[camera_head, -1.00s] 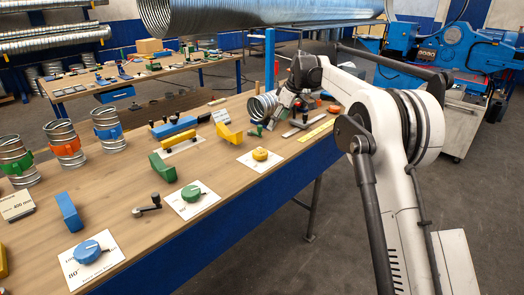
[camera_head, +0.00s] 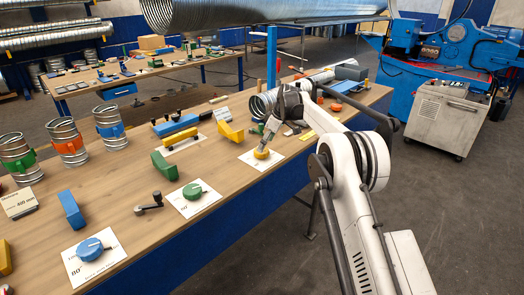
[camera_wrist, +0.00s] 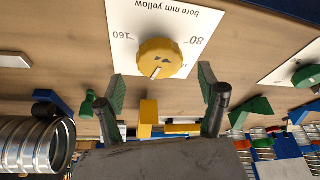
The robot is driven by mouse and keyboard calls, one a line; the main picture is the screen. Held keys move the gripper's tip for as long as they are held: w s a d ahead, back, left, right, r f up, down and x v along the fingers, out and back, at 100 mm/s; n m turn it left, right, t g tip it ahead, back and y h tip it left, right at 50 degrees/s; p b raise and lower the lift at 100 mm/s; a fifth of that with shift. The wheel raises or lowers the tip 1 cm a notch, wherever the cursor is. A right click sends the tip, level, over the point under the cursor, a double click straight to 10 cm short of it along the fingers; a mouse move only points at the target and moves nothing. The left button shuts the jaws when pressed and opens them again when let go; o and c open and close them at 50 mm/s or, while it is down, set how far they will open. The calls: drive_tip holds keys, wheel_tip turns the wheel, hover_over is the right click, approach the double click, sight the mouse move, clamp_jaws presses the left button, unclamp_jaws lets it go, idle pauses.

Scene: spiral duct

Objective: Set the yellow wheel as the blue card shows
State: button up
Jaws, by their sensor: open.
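The yellow wheel (camera_wrist: 160,58) sits on a white card (camera_wrist: 190,18) marked "bore mm yellow", with 160 and 80 printed at either side, upside down in the wrist view. Its white line points toward the bottom of that view, slightly left. My gripper (camera_wrist: 162,90) is open, its green-padded fingers apart just below the wheel in the picture and not closed on it. In the head view my gripper (camera_head: 266,143) is right over the yellow wheel (camera_head: 261,153), partly hiding it. No plainly blue card can be made out; a blue wheel (camera_head: 90,249) sits on a white card (camera_head: 72,266) showing 80.
A green wheel (camera_head: 192,191) on its card and a crank handle (camera_head: 149,204) are left of my gripper. A yellow block (camera_head: 230,132) and a spiral duct piece (camera_head: 260,106) stand close by. Banded ducts (camera_head: 68,141) and a pale printed card (camera_head: 19,203) are at the left.

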drive_tip(key=shift+x, duration=2.45)
drive_tip(key=c, duration=1.2)
drive_tip(key=shift+o, duration=0.2)
